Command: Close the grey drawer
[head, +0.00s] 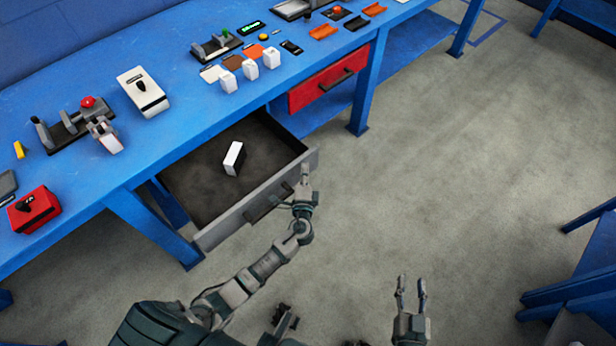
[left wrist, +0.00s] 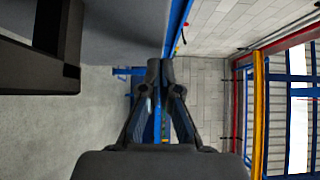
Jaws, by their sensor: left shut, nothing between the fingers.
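The grey drawer (head: 213,233) is pulled out from under the blue workbench, with its dark inside showing and a white block (head: 234,158) in it. Its dark handle (head: 262,207) is on the front panel. My left gripper (head: 305,170) is shut and empty, at the outer side of the drawer front, right of the handle. I cannot tell whether it touches the panel. In the left wrist view the shut fingers (left wrist: 160,68) are in the middle, with the dark handle (left wrist: 62,45) at the left. My right gripper (head: 411,284) is open and empty over the floor.
The blue workbench (head: 185,110) carries clamps, a red box (head: 33,210), a white switch box (head: 143,90) and several small parts. A shut red drawer (head: 325,82) is to the right of the grey one. Open floor lies in front; blue furniture stands at the lower right.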

